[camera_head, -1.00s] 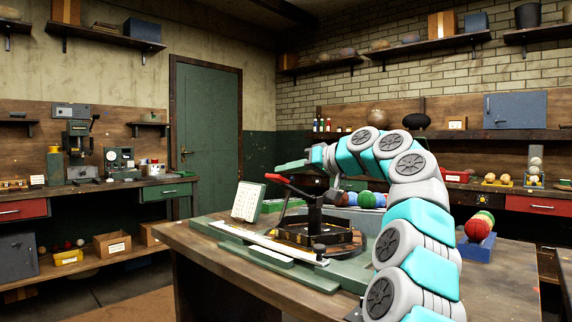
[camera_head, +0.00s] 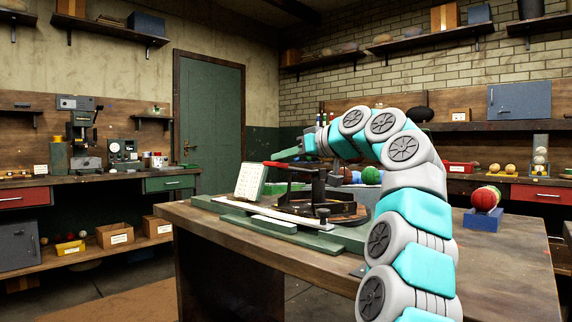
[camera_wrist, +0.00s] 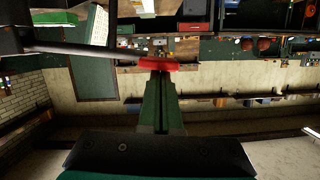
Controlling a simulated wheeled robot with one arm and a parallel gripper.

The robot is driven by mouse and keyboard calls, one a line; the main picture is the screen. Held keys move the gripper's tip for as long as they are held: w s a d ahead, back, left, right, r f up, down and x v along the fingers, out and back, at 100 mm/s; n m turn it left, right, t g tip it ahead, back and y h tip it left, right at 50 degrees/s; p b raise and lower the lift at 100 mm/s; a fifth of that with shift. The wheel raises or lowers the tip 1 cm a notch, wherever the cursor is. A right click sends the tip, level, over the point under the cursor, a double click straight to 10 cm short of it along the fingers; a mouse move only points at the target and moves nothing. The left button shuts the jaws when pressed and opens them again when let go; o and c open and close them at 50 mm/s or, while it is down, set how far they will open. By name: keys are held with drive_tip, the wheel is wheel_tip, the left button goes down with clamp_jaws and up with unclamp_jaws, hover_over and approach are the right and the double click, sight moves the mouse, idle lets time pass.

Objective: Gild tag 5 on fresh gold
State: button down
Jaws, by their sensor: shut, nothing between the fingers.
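My gripper (camera_head: 286,154) is shut and empty at the end of my arm, above the bench and close to the red lever grip (camera_head: 278,164). In the wrist view its green fingers (camera_wrist: 160,100) point at the red grip (camera_wrist: 158,65), which lies across their tips. I cannot tell whether they touch it. The grip belongs to a dark press (camera_head: 319,188) with an upright post and round base. A white card with a printed grid (camera_head: 249,181) leans beside the press. I cannot make out tag 5 or any gold foil; my arm hides part of the bench.
The press stands on a green base with a pale rail (camera_head: 268,213) on the wooden bench (camera_head: 480,262). A green ball (camera_head: 371,175) shows behind my arm. A red ball (camera_head: 484,199) sits on a blue stand (camera_head: 482,220). The right bench top is mostly clear.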

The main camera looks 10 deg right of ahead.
sight(280, 167)
drive_tip(key=shift+s+a+f+n+b, duration=0.15)
drive_tip(key=shift+f+b, duration=0.6)
drive_tip(key=shift+f, duration=0.1)
drive_tip(key=shift+s+a+f+n+b, duration=0.1)
drive_tip(key=shift+a+f+n+b, duration=0.05)
drive_tip(key=shift+f+b, duration=0.6)
drive_tip(key=shift+f, duration=0.1)
